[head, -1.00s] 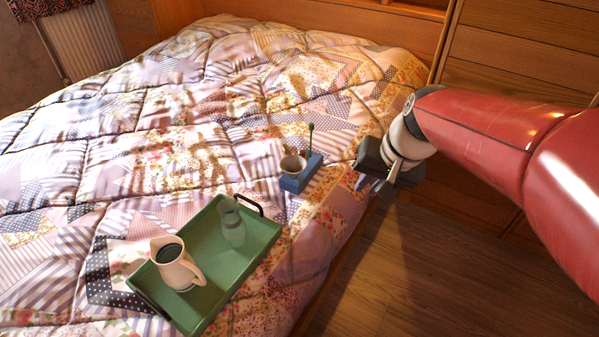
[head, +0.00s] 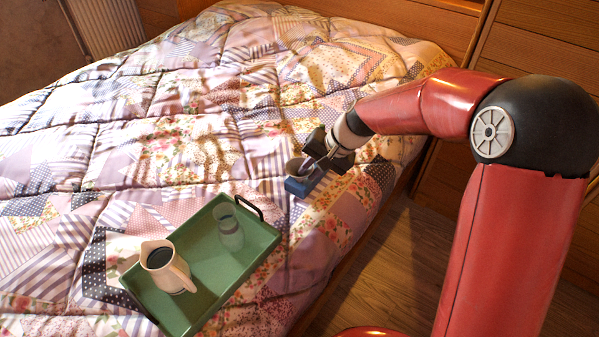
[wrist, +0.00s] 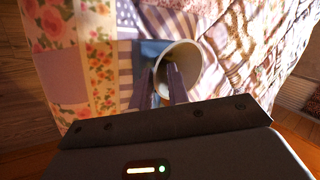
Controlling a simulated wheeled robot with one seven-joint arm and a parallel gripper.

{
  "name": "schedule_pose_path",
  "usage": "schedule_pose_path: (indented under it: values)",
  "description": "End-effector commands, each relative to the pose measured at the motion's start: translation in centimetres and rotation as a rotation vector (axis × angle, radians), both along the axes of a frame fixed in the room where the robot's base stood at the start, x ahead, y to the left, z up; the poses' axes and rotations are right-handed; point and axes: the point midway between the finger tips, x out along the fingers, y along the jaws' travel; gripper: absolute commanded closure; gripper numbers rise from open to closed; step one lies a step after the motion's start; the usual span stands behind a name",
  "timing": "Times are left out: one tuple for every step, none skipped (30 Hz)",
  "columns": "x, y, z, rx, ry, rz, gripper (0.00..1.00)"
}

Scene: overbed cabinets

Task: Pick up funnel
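The funnel (head: 294,167), a pale round-rimmed cone, sits on a small blue block (head: 298,188) on the bed. In the wrist view the funnel's wide mouth (wrist: 188,58) faces the camera, beside the blue block (wrist: 150,48). My gripper (head: 313,160) is at the funnel's right side in the head view. In the wrist view my gripper (wrist: 160,72) has its fingers apart, one over the funnel's mouth and one outside its left rim. The rim lies between them; I cannot tell whether either finger touches it. My gripper partly covers the block in the head view.
A green tray (head: 203,292) with a dark handle lies on the bed nearer to me. It holds a cream pitcher (head: 160,262) and a clear grey vessel (head: 229,232). The quilt (head: 130,160) left of the block is clear. Wooden drawers (head: 545,45) stand at the right.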

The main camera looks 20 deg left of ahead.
Motion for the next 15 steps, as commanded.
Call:
schedule_pose_path:
  values:
    - [-0.03, 0.27, -0.49, 0.000, 0.001, 0.001, 0.83]
    - [-0.02, 0.37, -0.65, 0.000, 0.001, 0.001, 0.83]
    - [-0.02, 0.45, -0.78, 0.000, 0.000, 0.000, 0.83]
    - [-0.02, 0.48, -0.84, 0.000, 0.000, 0.000, 0.83]
    - [-0.02, 0.50, -0.85, 0.000, 0.000, 0.000, 0.83]
    - [-0.01, 0.50, -0.85, 0.000, -0.001, -0.001, 0.83]
    - [-0.01, 0.50, -0.85, 0.000, -0.001, -0.001, 0.83]
    - [-0.01, 0.49, -0.85, 0.000, -0.001, -0.001, 0.83]
    - [-0.01, 0.48, -0.84, -0.001, -0.001, -0.001, 0.83]
    - [-0.01, 0.48, -0.84, -0.001, -0.001, -0.001, 0.83]
    - [-0.01, 0.48, -0.84, -0.001, -0.001, -0.001, 0.87]
    - [-0.01, 0.48, -0.83, -0.001, -0.001, -0.001, 0.92]
    - [-0.01, 0.48, -0.83, -0.001, -0.001, -0.001, 0.96]
    - [-0.01, 0.48, -0.83, -0.001, -0.001, -0.001, 1.00]
    - [-0.01, 0.47, -0.84, -0.001, -0.001, -0.001, 1.00]
